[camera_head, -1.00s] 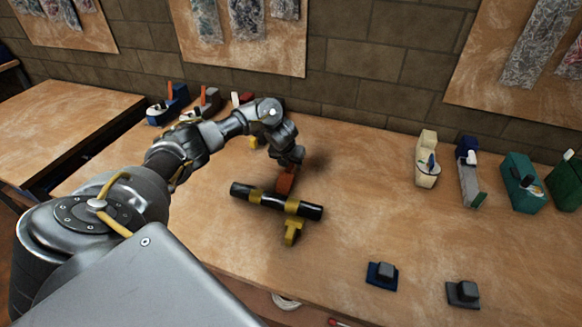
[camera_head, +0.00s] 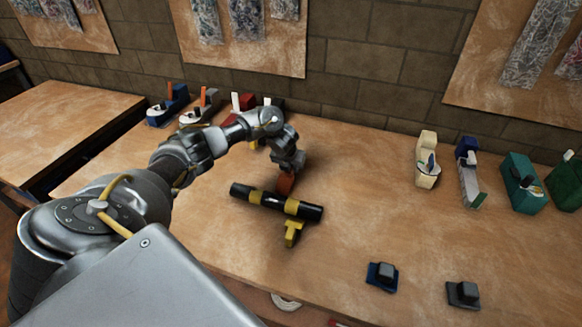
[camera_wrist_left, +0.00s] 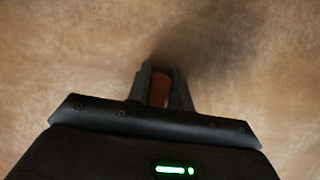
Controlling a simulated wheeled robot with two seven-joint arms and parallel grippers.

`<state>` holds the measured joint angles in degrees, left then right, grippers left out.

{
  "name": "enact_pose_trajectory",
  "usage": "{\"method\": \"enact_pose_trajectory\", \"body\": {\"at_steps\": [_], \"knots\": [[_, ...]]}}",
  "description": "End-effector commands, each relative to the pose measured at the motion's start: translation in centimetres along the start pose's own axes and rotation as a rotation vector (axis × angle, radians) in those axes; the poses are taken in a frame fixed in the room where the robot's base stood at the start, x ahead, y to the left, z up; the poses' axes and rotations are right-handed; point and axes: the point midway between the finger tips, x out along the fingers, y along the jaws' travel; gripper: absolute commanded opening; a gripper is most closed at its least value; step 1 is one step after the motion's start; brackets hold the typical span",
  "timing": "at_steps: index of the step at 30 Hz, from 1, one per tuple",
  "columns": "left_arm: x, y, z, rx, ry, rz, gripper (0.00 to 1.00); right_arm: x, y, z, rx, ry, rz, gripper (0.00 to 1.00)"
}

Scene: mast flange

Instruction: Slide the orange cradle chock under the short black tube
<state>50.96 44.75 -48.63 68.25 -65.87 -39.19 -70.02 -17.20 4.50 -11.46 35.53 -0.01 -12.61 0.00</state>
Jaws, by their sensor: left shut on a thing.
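The short black tube (camera_head: 272,203) lies across the middle of the table, with yellow bands around it. A yellow support (camera_head: 292,232) shows at its near side. The orange cradle chock (camera_head: 286,184) is just behind the tube, partly hidden by my left gripper (camera_head: 288,172). In the left wrist view, my left gripper (camera_wrist_left: 161,84) is shut on the chock (camera_wrist_left: 160,90), which shows between its two fingers. I cannot tell whether the chock touches the tube. My right gripper is not in view.
A blue block (camera_head: 382,276) and a grey block (camera_head: 463,294) sit at the near right. Several tool-like items, one cream (camera_head: 427,160) and one teal (camera_head: 522,184), stand at the right. More stand at the back left, near the wall. The table between tube and right-hand items is clear.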

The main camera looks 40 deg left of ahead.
Motion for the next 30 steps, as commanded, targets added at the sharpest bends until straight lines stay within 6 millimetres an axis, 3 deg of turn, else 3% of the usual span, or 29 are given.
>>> {"method": "enact_pose_trajectory", "body": {"at_steps": [30], "knots": [[-1.2,0.1,-2.5,0.001,0.000,0.001,0.00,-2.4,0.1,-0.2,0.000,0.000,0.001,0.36]]}}
